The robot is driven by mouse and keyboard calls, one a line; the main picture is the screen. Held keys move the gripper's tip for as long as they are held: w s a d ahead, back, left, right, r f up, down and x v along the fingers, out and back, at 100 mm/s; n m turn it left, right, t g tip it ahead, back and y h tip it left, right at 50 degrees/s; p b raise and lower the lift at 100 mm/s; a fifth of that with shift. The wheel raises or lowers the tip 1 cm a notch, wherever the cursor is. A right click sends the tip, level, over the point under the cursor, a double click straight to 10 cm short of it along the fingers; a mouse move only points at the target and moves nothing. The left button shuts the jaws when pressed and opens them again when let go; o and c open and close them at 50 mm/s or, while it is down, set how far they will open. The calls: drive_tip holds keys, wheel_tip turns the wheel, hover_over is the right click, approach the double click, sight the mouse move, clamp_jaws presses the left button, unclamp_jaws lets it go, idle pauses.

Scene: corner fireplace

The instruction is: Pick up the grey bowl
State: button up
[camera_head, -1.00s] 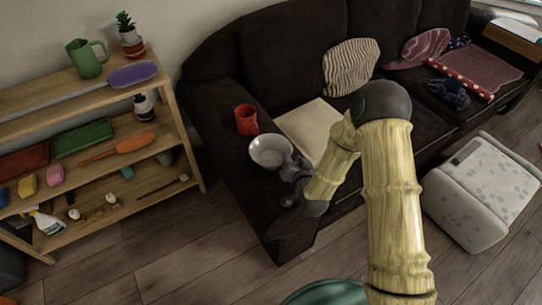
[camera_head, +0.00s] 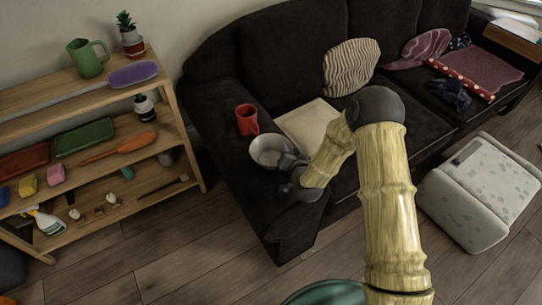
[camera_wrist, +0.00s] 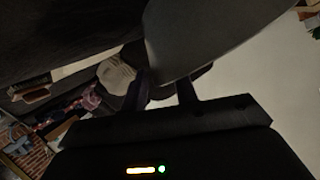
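The grey bowl (camera_head: 261,153) sits on the left armrest of the dark sofa, in front of a red mug. My gripper (camera_head: 287,161) is at the bowl's right side and hides part of its rim and inside. In the wrist view the bowl (camera_wrist: 203,34) is a large grey shape close to the camera, reaching down to my two dark fingers (camera_wrist: 162,90). The fingers stand apart with the bowl's edge near the gap between them. Whether they touch the bowl is too dark to tell.
The red mug (camera_head: 247,120) stands just behind the bowl. A beige cushion or cloth (camera_head: 308,124) lies on the seat to the right, and a striped pillow (camera_head: 350,67) leans on the backrest. A wooden shelf (camera_head: 196,165) stands at the left. A pale ottoman (camera_head: 480,192) is at the right.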

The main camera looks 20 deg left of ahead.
drive_tip(key=shift+d, duration=0.1)
drive_tip(key=shift+w, duration=0.1)
clamp_jaws()
drive_tip(key=shift+r, duration=0.1)
wheel_tip(320, 180, up, 10)
drive_tip(key=p, duration=0.1)
idle(0.6)
idle(0.4)
